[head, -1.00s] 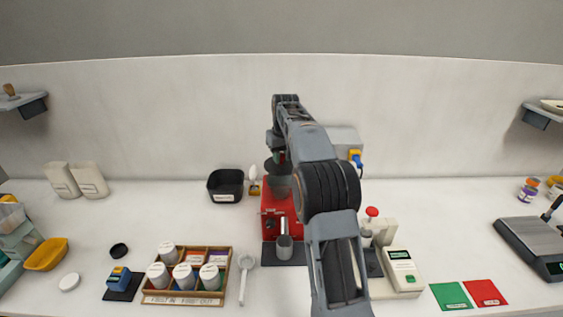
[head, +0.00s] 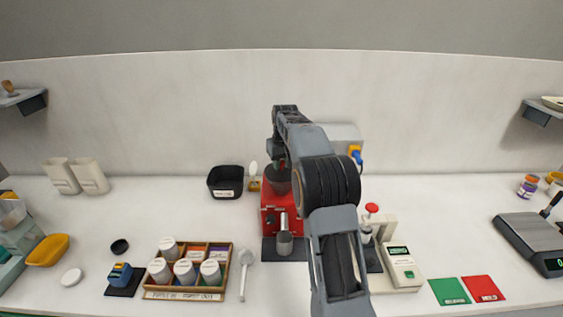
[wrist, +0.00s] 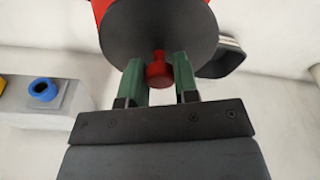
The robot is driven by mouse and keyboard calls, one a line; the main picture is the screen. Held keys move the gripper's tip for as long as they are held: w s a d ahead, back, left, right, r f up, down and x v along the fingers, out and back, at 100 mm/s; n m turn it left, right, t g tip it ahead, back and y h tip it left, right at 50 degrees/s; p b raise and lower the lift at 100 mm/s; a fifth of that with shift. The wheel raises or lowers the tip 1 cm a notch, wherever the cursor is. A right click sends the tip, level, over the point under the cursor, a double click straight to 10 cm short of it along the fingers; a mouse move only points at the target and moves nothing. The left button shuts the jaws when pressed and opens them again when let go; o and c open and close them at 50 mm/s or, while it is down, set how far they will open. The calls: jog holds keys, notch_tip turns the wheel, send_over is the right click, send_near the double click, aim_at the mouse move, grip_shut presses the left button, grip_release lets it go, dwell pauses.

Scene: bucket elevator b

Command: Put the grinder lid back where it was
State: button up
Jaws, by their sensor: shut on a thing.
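The grinder lid (wrist: 160,32) is a dark round disc with a red knob (wrist: 158,70) in the wrist view. My gripper (wrist: 160,80) is shut on this knob with its two green fingers, one on each side. The red grinder (head: 279,215) stands at mid counter in the head view, with a dark hopper (head: 277,182) on top. My gripper (head: 282,163) is over the hopper there, partly hidden by my arm. The lid is at or just above the hopper's mouth; I cannot tell whether it rests on the rim. Some red grinder body shows past the lid in the wrist view.
A black bin (head: 225,182) stands left of the grinder. A wooden box of jars (head: 187,272) and a pale spoon (head: 245,272) lie in front left. A white device (head: 400,265) with a red knob stands at right. The back wall is close behind.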

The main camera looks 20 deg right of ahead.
aim_at(283, 173)
jog(key=o, duration=0.9)
jog(key=shift+o, duration=0.2)
notch_tip(283, 173, up, 13)
jog(key=s, duration=0.2)
jog(key=s+a+r, duration=0.3)
jog(key=s+a, duration=0.1)
jog(key=s, duration=0.1)
jog(key=s+a+f+t, duration=0.1)
jog(key=s+f, duration=0.3)
jog(key=s, duration=0.4)
jog(key=s+a+f+t, duration=0.1)
jog(key=s+a+f, duration=0.3)
jog(key=s, duration=0.4)
jog(key=s+a+f+t, duration=0.1)
jog(key=s+a+f, duration=0.2)
jog(key=s, duration=0.6)
jog(key=shift+a+f+t, duration=0.25)
jog(key=shift+f+t, duration=0.05)
jog(key=shift+f, duration=0.6)
